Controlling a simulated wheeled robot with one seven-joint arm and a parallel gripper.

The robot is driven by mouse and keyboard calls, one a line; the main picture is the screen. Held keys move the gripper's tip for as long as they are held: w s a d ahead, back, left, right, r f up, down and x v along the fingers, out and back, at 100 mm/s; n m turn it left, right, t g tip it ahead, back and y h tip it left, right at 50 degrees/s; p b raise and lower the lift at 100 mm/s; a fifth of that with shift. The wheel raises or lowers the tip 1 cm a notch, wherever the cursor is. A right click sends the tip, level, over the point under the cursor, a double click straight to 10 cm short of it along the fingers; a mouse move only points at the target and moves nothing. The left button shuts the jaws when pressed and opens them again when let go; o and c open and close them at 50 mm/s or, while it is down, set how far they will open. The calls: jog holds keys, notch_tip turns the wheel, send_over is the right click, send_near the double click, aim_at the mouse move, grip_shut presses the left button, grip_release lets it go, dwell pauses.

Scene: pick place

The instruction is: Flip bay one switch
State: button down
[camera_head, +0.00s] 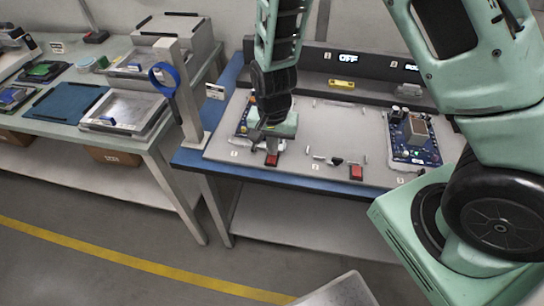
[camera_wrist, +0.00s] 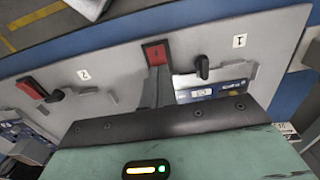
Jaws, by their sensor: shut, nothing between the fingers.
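In the head view my gripper (camera_head: 271,147) points down at the front of bay one, near label 1 (camera_head: 234,153). A red square piece (camera_head: 272,160) shows just below it. In the wrist view my closed fingers (camera_wrist: 158,72) are right at this red piece (camera_wrist: 155,52); I cannot tell whether they touch it. A black switch lever (camera_wrist: 203,68) stands beside the fingers, between them and label 1 (camera_wrist: 240,40). My fingers hold nothing. In the head view my gripper hides that lever. A blue circuit board (camera_head: 242,117) lies partly hidden behind my gripper.
A display behind reads OFF (camera_head: 347,58). The bench's blue front edge (camera_head: 270,174) is clear.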

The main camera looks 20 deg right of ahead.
jog(key=shift+f, duration=0.3)
notch_tip(320, 180, up, 7)
jog(key=p, duration=0.6)
jog(key=shift+r, duration=0.1)
dwell(0.6)
jog(key=s+a+r+n+y, duration=0.1)
jog(key=s+a+r+n, duration=0.35)
jog(key=r, duration=0.25)
jog(key=s+a+r+n+y, duration=0.1)
jog(key=s+a+r+n, duration=0.2)
jog(key=s+r, duration=0.3)
jog(key=s+d+r+n+h, duration=0.1)
jog(key=s+r+n, duration=0.5)
jog(key=s, duration=0.3)
jog(key=shift+s+d+r+n, duration=0.15)
jog(key=shift+s+r+n, duration=0.2)
jog(key=shift+n, duration=0.4)
